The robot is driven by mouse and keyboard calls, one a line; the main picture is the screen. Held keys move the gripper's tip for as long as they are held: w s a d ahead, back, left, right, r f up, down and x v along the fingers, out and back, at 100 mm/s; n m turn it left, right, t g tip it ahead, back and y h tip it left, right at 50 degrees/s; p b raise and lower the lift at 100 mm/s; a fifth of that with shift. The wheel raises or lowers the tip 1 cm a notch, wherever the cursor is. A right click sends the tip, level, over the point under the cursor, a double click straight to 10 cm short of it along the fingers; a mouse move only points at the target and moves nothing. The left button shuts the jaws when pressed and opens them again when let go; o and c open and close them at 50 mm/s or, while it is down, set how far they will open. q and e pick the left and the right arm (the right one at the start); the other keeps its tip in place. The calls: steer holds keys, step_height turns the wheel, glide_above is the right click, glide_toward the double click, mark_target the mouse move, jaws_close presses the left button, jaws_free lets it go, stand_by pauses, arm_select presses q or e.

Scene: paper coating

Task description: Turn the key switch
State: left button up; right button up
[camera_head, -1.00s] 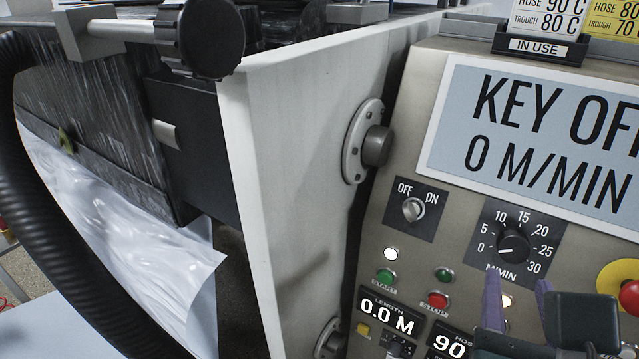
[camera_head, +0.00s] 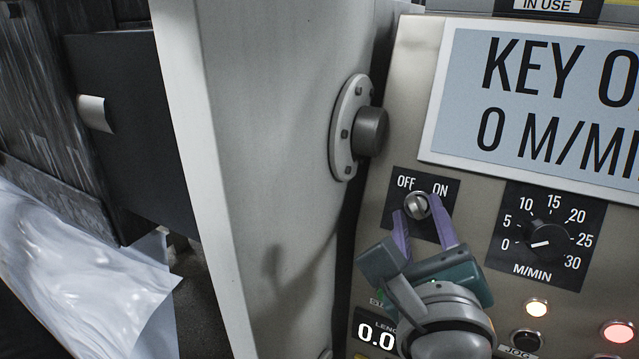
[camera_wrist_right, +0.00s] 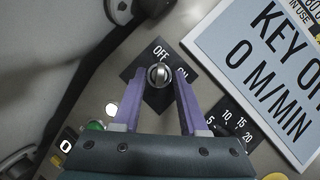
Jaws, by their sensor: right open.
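The key switch (camera_head: 416,206) is a small silver knob on a black plate marked OFF and ON, on the control panel. It also shows in the right wrist view (camera_wrist_right: 159,75), just beyond the fingertips. My right gripper (camera_head: 424,212) is open, with its purple fingers one on each side of the knob, as the right wrist view (camera_wrist_right: 155,92) also shows. I cannot tell whether either finger touches the knob. The display (camera_head: 545,100) starts with KEY and shows 0 M/MIN; its right side is cut off. My left gripper is out of view.
A speed dial (camera_head: 545,238) marked M/MIN is to the right of the switch. A round grey flange with a knob (camera_head: 352,128) sticks out from the pale side wall (camera_head: 255,150) at the left. A lit button (camera_head: 537,307) is below the dial. My right arm hides part of the lower panel.

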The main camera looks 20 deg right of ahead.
steer(key=shift+w+d, duration=0.2)
steer(key=shift+w, duration=0.15)
jaws_close()
stand_by(0.3)
